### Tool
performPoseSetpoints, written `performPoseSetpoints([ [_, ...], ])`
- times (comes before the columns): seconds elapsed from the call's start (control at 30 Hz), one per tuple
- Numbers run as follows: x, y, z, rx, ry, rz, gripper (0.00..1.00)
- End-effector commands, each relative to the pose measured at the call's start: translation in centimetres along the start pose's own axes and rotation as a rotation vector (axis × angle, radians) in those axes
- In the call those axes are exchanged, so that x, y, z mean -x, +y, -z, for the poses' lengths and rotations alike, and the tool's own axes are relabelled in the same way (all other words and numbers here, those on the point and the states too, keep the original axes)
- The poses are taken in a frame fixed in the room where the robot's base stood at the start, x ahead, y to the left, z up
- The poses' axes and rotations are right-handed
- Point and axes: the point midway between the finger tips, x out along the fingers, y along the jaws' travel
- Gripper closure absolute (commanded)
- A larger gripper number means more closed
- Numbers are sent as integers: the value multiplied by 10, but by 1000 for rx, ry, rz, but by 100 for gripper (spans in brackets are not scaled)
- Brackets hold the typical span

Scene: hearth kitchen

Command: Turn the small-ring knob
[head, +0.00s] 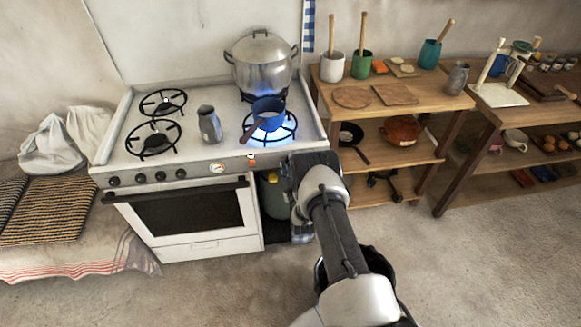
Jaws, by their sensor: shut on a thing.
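The white stove (205,245) stands against the wall. Several black knobs (160,176) show on the left of its front panel. My gripper (297,168) is at the right end of this panel, seen from behind. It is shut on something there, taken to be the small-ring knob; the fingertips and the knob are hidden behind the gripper. Blue flame burns at the front right ring (288,133), under a blue saucepan (268,108), and also under the large steel pot (261,62) behind. The two left rings (152,139) show no flame.
A grey jug (209,124) stands mid-stovetop, near the saucepan's handle. A round gauge (217,167) and a small red-and-white item (251,159) are on the front panel. A wooden shelf (392,92) with pots and boards stands close on the right. The floor in front is clear.

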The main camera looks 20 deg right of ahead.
Motion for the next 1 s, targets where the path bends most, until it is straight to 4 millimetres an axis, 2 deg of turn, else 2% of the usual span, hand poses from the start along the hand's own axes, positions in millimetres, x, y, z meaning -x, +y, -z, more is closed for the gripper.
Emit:
performPoseSetpoints([
  [0.57,0,0,0,31,-2,0,92],
  [0.6,0,0,0,31,-2,0,66],
  [0.87,0,0,0,31,-1,0,49],
  [1.0,0,0,0,30,-1,0,48],
])
